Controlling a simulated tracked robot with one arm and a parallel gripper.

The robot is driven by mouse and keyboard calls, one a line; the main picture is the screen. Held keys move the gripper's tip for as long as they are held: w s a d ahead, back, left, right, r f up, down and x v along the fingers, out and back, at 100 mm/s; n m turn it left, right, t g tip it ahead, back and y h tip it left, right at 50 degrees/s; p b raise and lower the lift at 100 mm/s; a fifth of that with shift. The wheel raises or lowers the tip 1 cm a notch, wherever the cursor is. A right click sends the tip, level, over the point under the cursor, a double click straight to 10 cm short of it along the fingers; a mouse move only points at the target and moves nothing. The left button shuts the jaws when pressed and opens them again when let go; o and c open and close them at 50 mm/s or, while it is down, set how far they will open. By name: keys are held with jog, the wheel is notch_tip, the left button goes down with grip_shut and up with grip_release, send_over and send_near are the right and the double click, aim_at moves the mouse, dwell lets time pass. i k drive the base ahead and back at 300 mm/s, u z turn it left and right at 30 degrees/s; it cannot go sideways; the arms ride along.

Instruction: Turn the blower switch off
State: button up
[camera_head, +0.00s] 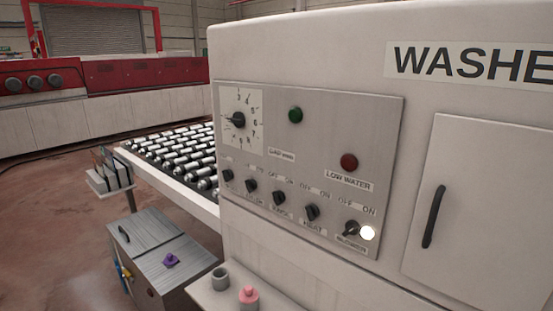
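The blower switch (351,228) is a small dark knob at the lower right of the grey control panel (330,125) on the washer. A "BLOWER" label (351,244) sits below it, and OFF and ON marks (357,206) sit above it. A bright white round light (368,233) glows just right of the knob. The knob looks turned toward the right, but it is small and its exact setting is hard to read. My gripper is not in view, and nothing is seen touching the switch.
Several similar dark knobs run leftward from the blower switch, including the heat knob (312,212). A dial (238,120), green light (295,115) and red light (349,162) sit above. A cabinet door handle (434,216) sticks out at right. A ledge with a pink-topped object (249,297) lies below.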

aim_at(351, 227)
jog(key=z, duration=0.75)
jog(key=i, duration=0.9)
jog(key=u, duration=0.55)
